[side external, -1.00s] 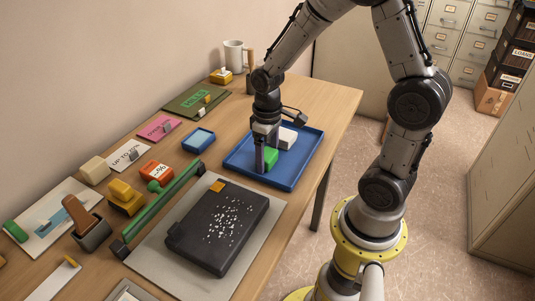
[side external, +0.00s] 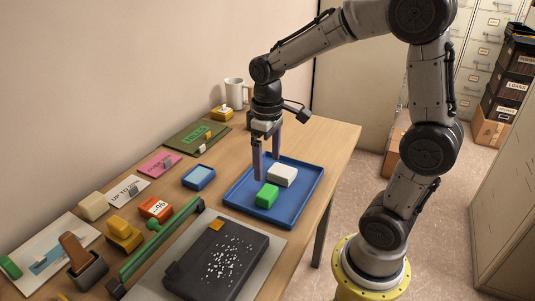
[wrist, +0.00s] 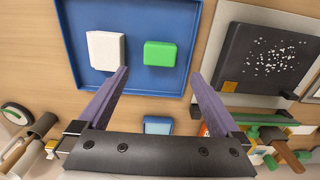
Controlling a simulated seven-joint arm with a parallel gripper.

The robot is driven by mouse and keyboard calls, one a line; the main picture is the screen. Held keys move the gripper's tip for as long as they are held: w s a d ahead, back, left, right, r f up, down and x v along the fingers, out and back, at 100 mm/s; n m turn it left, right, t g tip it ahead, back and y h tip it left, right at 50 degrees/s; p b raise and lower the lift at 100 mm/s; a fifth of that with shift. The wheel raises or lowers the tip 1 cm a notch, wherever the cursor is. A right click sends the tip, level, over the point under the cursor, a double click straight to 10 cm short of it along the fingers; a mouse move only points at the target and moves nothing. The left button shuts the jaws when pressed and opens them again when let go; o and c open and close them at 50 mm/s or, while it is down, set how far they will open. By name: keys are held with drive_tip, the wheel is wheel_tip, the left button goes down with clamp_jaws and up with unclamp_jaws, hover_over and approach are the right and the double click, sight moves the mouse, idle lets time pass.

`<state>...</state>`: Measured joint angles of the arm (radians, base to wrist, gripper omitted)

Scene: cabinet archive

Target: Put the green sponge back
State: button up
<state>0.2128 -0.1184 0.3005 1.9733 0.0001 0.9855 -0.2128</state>
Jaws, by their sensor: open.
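The green sponge (side external: 267,195) lies in the blue tray (side external: 296,217), beside a white block (side external: 282,175). The wrist view also shows the green sponge (wrist: 160,54) and the white block (wrist: 106,50) apart from each other on the floor of the blue tray (wrist: 142,82). My gripper (side external: 267,162) is open and empty, raised above the tray's wall-side part. In the wrist view its two fingers (wrist: 160,72) are spread wide, with the sponge showing beyond the gap between them.
A black case (side external: 217,262) with white specks lies on a grey mat in front of the tray. A green bar (side external: 160,240), a small blue pad (side external: 198,177), an orange block (side external: 156,208) and yellow blocks (side external: 123,230) stand to the left. A white mug (side external: 235,92) stands at the back.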

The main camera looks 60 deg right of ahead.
drive_tip(key=s+a+r+t, duration=0.2)
drive_tip(key=s+a+r, duration=0.1)
drive_tip(key=s, duration=0.3)
drive_tip(key=s+a+r+t, duration=0.3)
drive_tip(key=s, duration=0.3)
drive_tip(key=shift+s+a+r+t, duration=0.15)
drive_tip(key=shift+s+r+t, duration=0.15)
drive_tip(key=shift+s+r, duration=0.1)
